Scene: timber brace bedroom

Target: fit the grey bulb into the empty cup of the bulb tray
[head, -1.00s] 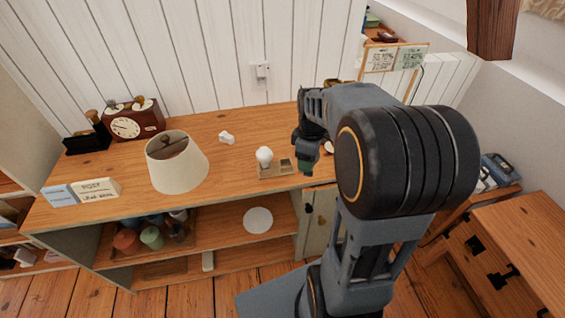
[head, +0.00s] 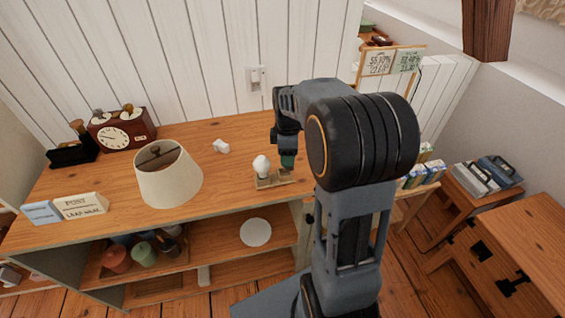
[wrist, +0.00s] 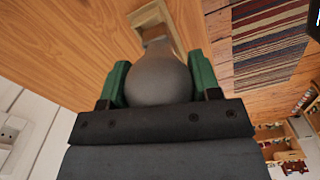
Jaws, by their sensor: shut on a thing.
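My gripper (wrist: 160,88) is shut on the grey bulb (wrist: 160,78), whose round end faces the wrist camera between the green fingers. In the head view my gripper (head: 287,161) points down at the right part of the wooden bulb tray (head: 266,184). The tray's edge also shows just beyond the bulb in the wrist view (wrist: 148,16). A white bulb (head: 262,164) stands in the tray's left cup. The grey bulb is hidden in the head view. The empty cup is mostly covered, so I cannot tell whether the bulb touches it.
A cream lampshade (head: 168,176) stands left of the tray on the cabinet top. A small white object (head: 221,146) lies behind the tray. A clock (head: 122,130) and a card sign (head: 81,206) are farther left. The wood between lampshade and tray is clear.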

